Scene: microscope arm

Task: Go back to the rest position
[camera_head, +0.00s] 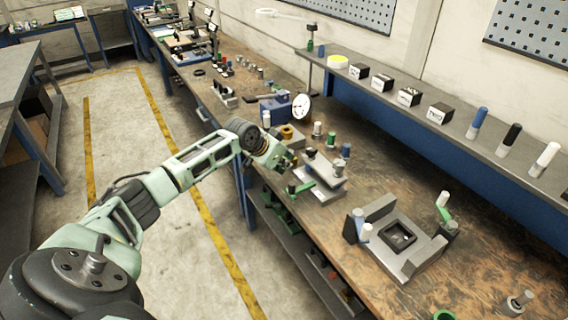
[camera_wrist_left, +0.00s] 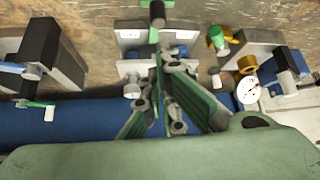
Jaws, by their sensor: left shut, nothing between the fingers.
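My left arm reaches in from the left in the head view, over the front edge of the workbench (camera_head: 460,255). My left gripper (camera_head: 287,160) is shut and empty. It is next to a grey block fixture (camera_head: 322,183) with small cylindrical knobs. In the left wrist view, the fingers of my left gripper (camera_wrist_left: 162,85) overlap part of that fixture (camera_wrist_left: 130,68), so whether they touch it cannot be told. My right gripper is not in view.
A grey fixture with a black square recess (camera_head: 398,236) stands nearer on the bench. A blue device with a white dial (camera_head: 301,107) stands behind my gripper. Markers and labelled boxes line the back shelf (camera_head: 455,135). The floor aisle (camera_head: 165,115) left of the bench is clear.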

